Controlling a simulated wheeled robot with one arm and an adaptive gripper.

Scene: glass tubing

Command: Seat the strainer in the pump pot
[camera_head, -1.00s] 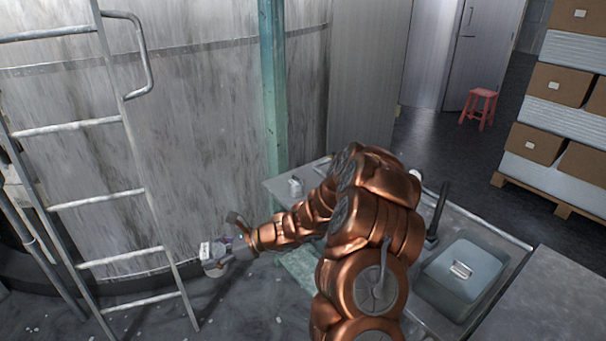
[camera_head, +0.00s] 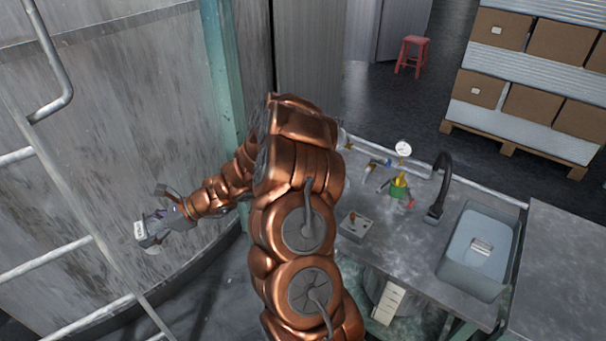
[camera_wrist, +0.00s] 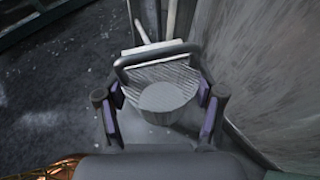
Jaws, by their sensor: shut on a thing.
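My gripper (camera_head: 160,220) is out to the left, near the curved tank wall and the ladder. In the wrist view, my gripper (camera_wrist: 160,105) is shut on a grey, ribbed basket-like thing with a rounded pale end, which I take to be the strainer (camera_wrist: 168,98). A dark bar handle (camera_wrist: 155,54) arches over its far side. In the head view the strainer (camera_head: 140,230) is a small pale shape at the fingertips. I cannot pick out the pump pot for certain.
The ladder (camera_head: 60,180), teal post (camera_head: 222,70) and tank wall (camera_head: 130,80) border the left.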

